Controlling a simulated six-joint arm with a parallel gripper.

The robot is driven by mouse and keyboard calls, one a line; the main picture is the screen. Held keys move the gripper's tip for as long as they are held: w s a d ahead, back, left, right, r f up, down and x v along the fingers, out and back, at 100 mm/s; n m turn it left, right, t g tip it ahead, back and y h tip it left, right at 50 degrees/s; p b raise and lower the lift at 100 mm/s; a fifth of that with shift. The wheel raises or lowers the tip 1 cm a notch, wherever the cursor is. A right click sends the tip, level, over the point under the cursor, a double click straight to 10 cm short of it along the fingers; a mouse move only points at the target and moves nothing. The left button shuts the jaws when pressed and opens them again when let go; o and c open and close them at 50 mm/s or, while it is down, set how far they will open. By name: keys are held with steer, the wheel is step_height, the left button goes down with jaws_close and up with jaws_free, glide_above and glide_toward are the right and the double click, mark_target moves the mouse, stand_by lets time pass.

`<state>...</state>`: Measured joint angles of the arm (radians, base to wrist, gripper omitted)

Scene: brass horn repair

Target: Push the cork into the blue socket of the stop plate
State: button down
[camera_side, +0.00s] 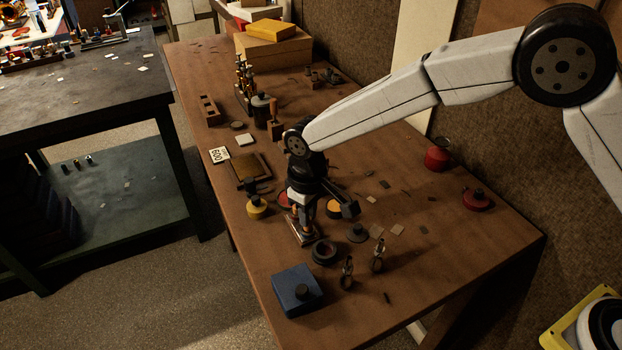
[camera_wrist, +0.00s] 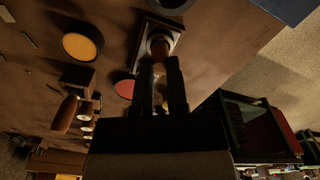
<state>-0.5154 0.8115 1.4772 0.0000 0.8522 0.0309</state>
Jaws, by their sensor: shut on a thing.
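My gripper (camera_side: 303,217) points down at the stop plate (camera_side: 294,232), a small rectangular plate lying on the wooden bench. The fingers are closed on a slim piece that I take for the cork. In the wrist view my gripper (camera_wrist: 160,82) reaches to the plate (camera_wrist: 142,58), and the brownish round end of the cork (camera_wrist: 159,44) shows just past the fingertips, over the plate. The fingers hide most of the cork. No blue socket can be made out, and I cannot tell whether the cork touches or enters one.
A blue box (camera_side: 297,290) is nearer the front.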

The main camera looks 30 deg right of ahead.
steer(key=shift+f, duration=0.9)
steer(key=shift+c, duration=1.2)
jaws_free()
steer(key=shift+r, duration=3.5)
